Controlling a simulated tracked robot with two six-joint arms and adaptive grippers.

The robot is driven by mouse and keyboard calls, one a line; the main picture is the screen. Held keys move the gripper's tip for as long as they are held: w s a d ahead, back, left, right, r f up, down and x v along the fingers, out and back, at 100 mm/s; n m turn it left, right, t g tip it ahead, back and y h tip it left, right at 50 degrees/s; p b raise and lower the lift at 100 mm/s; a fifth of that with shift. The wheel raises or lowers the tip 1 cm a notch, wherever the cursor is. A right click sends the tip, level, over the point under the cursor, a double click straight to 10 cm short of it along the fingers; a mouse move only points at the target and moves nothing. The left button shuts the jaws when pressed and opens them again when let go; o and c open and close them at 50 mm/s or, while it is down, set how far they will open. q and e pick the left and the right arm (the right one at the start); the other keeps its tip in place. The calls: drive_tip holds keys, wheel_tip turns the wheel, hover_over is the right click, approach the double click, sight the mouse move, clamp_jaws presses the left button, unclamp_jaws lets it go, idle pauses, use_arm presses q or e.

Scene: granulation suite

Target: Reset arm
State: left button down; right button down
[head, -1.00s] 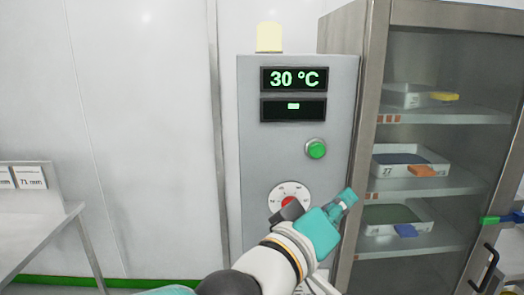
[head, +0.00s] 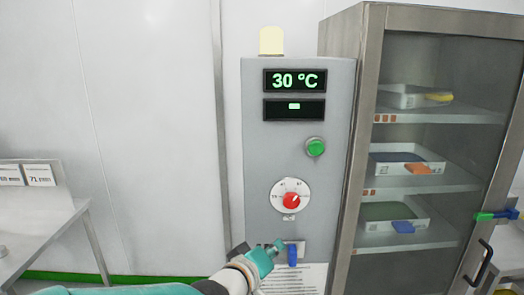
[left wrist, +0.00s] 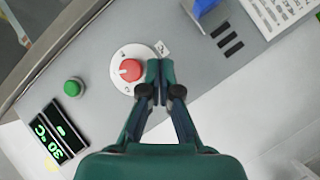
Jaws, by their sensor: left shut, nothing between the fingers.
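My left gripper (head: 277,246) is low in front of the grey control panel (head: 258,165), below the red dial and beside a blue part (head: 292,256). In the left wrist view the left gripper (left wrist: 159,68) is shut and empty, its fingertips close to the red dial (left wrist: 130,70) in the picture. Whether it touches the panel I cannot tell. The red dial (head: 291,200) sits on a white scale plate, uncovered. The green button (head: 316,147) is above it. The upper display (head: 295,81) reads 30 °C. My right gripper is not in view.
A glass-door cabinet (head: 372,60) with trays on shelves stands right of the panel; its dark handle (head: 483,265) is at lower right. A pale table (head: 40,235) is at the left. The white wall (head: 150,130) between table and panel is clear.

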use_arm(q)
drive_tip(key=a+f+n+g+y, duration=0.15)
drive_tip(key=a+f, duration=0.25)
drive_tip(key=f, duration=0.6)
drive_tip(key=a+f+g+y, duration=0.2)
drive_tip(key=a+f, duration=0.3)
drive_tip(key=f, duration=0.4)
drive_tip(key=s+a+f+g, duration=0.25)
drive_tip(key=s+f, duration=0.25)
drive_tip(key=f, duration=0.3)
drive_tip(key=s+a+f+g, duration=0.1)
drive_tip(key=s+a+f, duration=0.2)
drive_tip(key=s+f, duration=0.35)
drive_tip(key=s+f+m+g, duration=0.2)
drive_tip(key=s+f, duration=0.2)
drive_tip(key=s, duration=0.4)
drive_tip(key=s+f+m+g, duration=0.2)
drive_tip(key=s+f, duration=0.3)
drive_tip(key=s, duration=0.3)
drive_tip(key=shift+s+a+f+g+p, duration=0.25)
drive_tip(key=shift+s+g+p, duration=0.15)
drive_tip(key=shift+g, duration=0.2)
drive_tip(key=shift+w, duration=0.1)
